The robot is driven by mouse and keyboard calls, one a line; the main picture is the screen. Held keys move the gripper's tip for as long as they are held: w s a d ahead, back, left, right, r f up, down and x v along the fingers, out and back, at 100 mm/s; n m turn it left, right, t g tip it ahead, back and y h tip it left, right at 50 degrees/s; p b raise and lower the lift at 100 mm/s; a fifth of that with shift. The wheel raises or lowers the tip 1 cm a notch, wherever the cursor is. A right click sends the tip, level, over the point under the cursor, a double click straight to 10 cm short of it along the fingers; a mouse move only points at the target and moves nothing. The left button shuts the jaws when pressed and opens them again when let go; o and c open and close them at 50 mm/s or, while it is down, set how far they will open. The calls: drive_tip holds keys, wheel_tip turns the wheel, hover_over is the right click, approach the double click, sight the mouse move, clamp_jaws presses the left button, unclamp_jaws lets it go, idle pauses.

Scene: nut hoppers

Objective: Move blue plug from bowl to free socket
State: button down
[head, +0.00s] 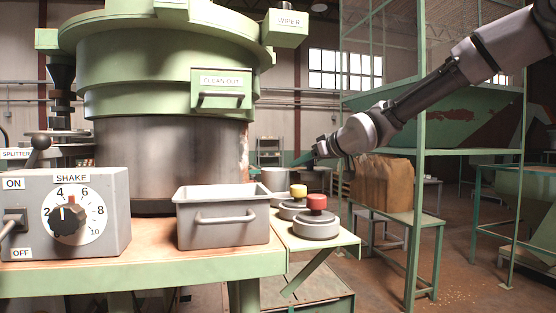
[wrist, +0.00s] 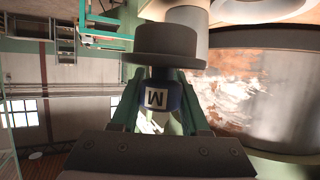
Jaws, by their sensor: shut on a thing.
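My gripper (head: 300,162) reaches in from the right, just above and right of a grey round pot-like bowl (head: 272,181) behind the metal bin. In the wrist view its green fingers (wrist: 155,98) are shut on the blue plug (wrist: 150,110), which bears a white label with a letter M. A wide grey disc (wrist: 168,45) adjoins the plug's far end; I cannot tell whether it belongs to the plug. In the head view the plug is too small to make out. A yellow plug (head: 298,191) and a red plug (head: 317,202) sit on grey round sockets. No free socket is clearly visible.
A metal bin (head: 222,228) stands on the bench left of the sockets. The large hopper drum (head: 165,155) rises behind it. A control box (head: 100,215) is at far left. A green post (head: 420,150) and brown sack (head: 383,185) stand at right.

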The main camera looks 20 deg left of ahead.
drive_tip(key=s+a+r, duration=0.3)
drive_tip(key=s+a, duration=0.1)
drive_tip(key=shift+n+g+y, duration=0.4)
drive_tip(key=shift+n+g, duration=0.2)
drive_tip(key=shift+s+a+f, duration=0.3)
drive_tip(key=shift+s+f, duration=0.2)
drive_tip(key=shift+f, duration=0.75)
drive_tip(key=shift+s+a+f, duration=0.3)
drive_tip(key=shift+s+f, duration=0.15)
drive_tip(key=shift+f, duration=0.75)
drive_tip(key=shift+s+a+f, duration=0.3)
drive_tip(key=shift+s+f, duration=0.2)
drive_tip(key=shift+f, duration=0.75)
drive_tip(key=shift+d+f, duration=0.1)
drive_tip(key=shift+f, duration=0.45)
drive_tip(key=c, duration=0.7)
unclamp_jaws()
